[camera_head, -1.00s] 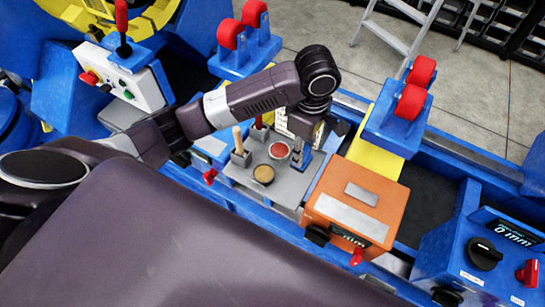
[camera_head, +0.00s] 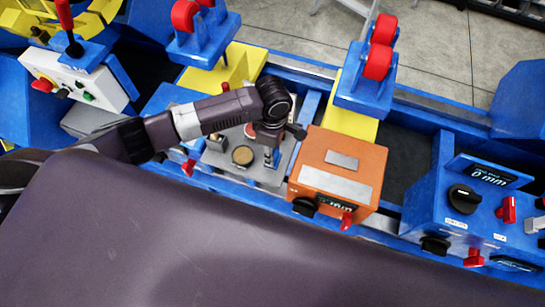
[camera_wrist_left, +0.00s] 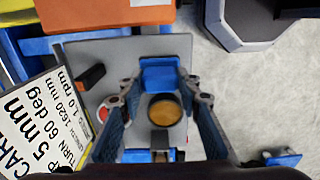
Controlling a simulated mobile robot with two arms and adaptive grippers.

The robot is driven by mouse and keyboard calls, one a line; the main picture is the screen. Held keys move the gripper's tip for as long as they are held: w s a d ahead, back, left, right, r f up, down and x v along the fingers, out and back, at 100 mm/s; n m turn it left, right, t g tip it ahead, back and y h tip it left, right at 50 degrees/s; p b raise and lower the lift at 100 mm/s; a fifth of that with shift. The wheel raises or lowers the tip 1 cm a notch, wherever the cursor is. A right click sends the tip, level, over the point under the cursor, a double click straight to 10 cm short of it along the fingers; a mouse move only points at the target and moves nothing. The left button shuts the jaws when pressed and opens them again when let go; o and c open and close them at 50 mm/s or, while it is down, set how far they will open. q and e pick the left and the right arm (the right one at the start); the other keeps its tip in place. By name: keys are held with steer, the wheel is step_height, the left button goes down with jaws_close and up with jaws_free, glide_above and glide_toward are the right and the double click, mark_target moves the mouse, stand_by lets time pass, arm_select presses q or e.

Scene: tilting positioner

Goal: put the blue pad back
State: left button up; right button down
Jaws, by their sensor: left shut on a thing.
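My left gripper (camera_wrist_left: 160,88) is shut on a blue block, which I take to be the blue pad (camera_wrist_left: 159,74), held between its two fingertips. In the head view the gripper (camera_head: 271,150) points down over the right part of a grey tray (camera_head: 215,163), left of the orange box. The blue pad (camera_head: 272,157) shows below the wrist there. A round tan-gold disc (camera_wrist_left: 164,110) in a dark rim is on the tray, seen between the fingers. Whether the pad touches the tray, I cannot tell. My right gripper is not in view.
The orange box (camera_head: 340,160) stands just right of the tray. A red round pot (camera_wrist_left: 104,109) and a black-handled holder (camera_wrist_left: 90,77) are on the tray. A printed card (camera_wrist_left: 45,120) lies nearby. Red rollers (camera_head: 378,55) on blue mounts stand behind.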

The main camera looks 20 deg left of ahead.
arm_select(q)
steer(key=shift+f, duration=2.05)
steer(key=shift+f, duration=0.1)
steer(key=o, duration=1)
step_height(320, 180, up, 12)
steer(key=shift+r, duration=0.15)
